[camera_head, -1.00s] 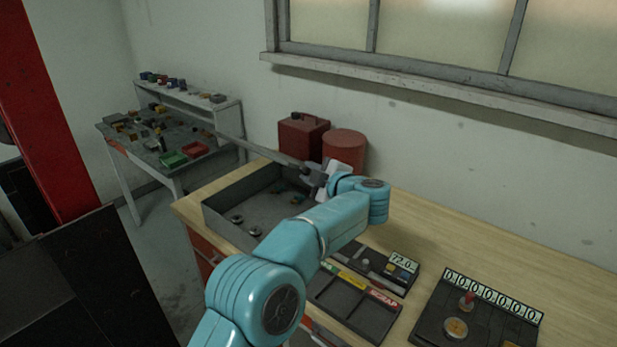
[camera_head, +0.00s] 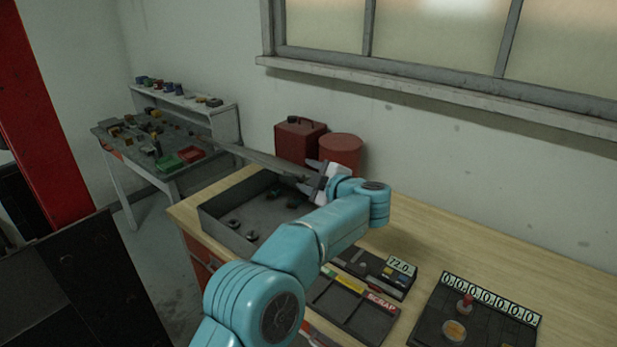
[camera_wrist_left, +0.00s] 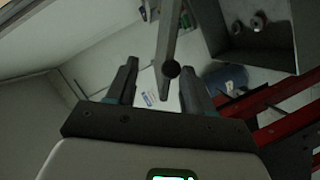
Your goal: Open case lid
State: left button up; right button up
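The grey open-topped case (camera_head: 245,208) sits on the left end of the wooden bench, with several small metal parts inside. Its lid (camera_head: 265,160) stands raised along the back side and shows as a thin slanted strip. My left gripper (camera_head: 309,177) is at the right end of the lid, its two fingers spread. In the left wrist view, the fingers of the left gripper (camera_wrist_left: 162,88) are apart, with the lid's narrow edge (camera_wrist_left: 167,40) and a dark round knob (camera_wrist_left: 171,69) between them. Neither finger clearly touches the knob. My right gripper is out of view.
A red can (camera_head: 299,140) and a red drum (camera_head: 341,152) stand behind the case by the wall. A sorting tray (camera_head: 345,310), a small display unit (camera_head: 375,270) and a counter box (camera_head: 475,315) lie to the right. The bench's back right is clear.

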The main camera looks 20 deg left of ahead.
pick_arm(q)
jog(key=b+v, duration=0.4)
jog(key=v, duration=1.1)
jog(key=shift+s+d, duration=0.25)
jog(key=shift+w, duration=0.1)
